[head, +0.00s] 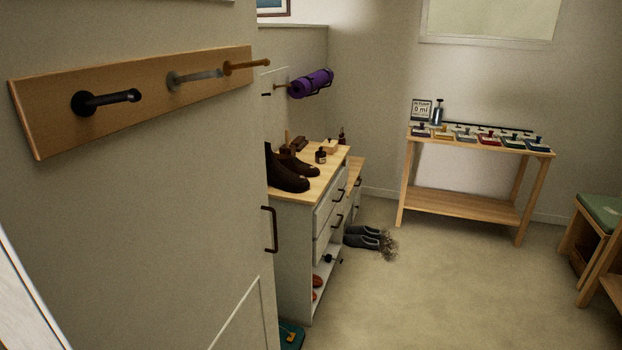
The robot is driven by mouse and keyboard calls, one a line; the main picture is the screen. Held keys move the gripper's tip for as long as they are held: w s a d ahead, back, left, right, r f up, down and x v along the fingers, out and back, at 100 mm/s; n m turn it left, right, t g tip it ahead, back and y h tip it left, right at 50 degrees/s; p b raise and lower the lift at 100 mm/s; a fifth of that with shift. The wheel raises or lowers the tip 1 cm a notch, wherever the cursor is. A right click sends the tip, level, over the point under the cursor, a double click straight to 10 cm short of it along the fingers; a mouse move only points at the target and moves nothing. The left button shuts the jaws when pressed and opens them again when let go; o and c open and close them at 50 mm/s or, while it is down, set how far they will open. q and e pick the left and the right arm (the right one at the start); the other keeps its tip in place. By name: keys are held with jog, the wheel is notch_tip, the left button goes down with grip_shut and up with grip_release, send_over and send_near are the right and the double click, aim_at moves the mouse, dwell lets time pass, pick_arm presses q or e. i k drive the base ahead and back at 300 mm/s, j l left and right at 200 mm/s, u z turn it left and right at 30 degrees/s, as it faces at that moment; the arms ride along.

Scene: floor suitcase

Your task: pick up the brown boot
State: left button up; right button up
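A pair of dark brown boots stands on the light wood top of a white cabinet, left of the middle in the head view. The nearer brown boot (287,177) is partly cut off by the tall grey panel in front of it, so its shaft is mostly hidden. The other brown boot (303,166) stands just behind it. The cabinet (292,231) has drawers and an open shelf below. Neither of my grippers shows in this view.
The tall grey panel (150,210) with a peg board (150,95) fills the left side. Grey shoes (366,238) lie on the floor beside the cabinet. A wooden table (475,145) stands at the back, a green-topped stool (600,215) at right. The middle floor is clear.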

aim_at(278, 176)
jog(key=i+l+u, duration=0.15)
jog(key=u, duration=0.15)
jog(key=i+l+u, duration=0.1)
jog(key=l+u, duration=0.25)
jog(key=i+l+u, duration=0.1)
jog(key=u, duration=0.3)
jog(key=i+l+u, duration=0.1)
jog(key=l+u, duration=0.15)
jog(key=u, duration=0.15)
jog(key=l+u, duration=0.2)
jog(key=u, duration=0.15)
jog(key=i+l+u, duration=0.1)
jog(key=l+u, duration=0.15)
jog(key=u, duration=0.15)
